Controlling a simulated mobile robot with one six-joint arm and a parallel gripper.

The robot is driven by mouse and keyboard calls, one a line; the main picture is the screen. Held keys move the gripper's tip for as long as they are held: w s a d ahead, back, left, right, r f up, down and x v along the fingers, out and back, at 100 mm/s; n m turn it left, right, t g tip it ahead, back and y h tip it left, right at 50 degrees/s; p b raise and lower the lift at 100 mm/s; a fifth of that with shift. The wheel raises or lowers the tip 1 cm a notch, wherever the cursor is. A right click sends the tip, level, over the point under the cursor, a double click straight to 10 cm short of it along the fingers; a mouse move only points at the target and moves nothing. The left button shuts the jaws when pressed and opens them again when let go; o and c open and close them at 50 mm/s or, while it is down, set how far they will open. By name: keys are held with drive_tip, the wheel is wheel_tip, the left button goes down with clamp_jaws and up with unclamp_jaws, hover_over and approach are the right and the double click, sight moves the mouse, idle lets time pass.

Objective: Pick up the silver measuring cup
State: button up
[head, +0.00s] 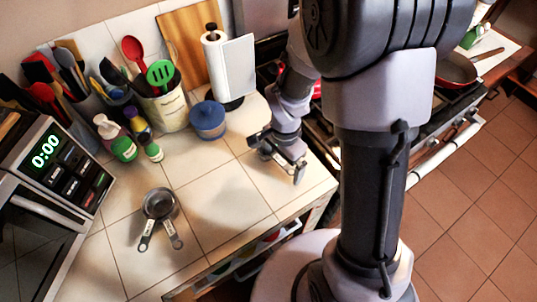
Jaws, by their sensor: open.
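The silver measuring cup (159,203) lies on the white tiled counter, left of the middle of the head view. It has a round metal bowl and what look like two handles with dark and green-white markings, pointing toward the front edge; a second cup may be nested in it. My gripper (283,170) is open and empty over the counter's right part, near the front right edge. It is well to the right of the cup and apart from it. My arm hides part of the counter edge and stove.
A microwave (60,165) stands left of the cup. The tiles between cup and gripper are clear. A red pan (456,71) sits on the stove.

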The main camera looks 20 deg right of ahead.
drive_tip(key=c, duration=1.1)
drive_tip(key=shift+r, duration=0.1)
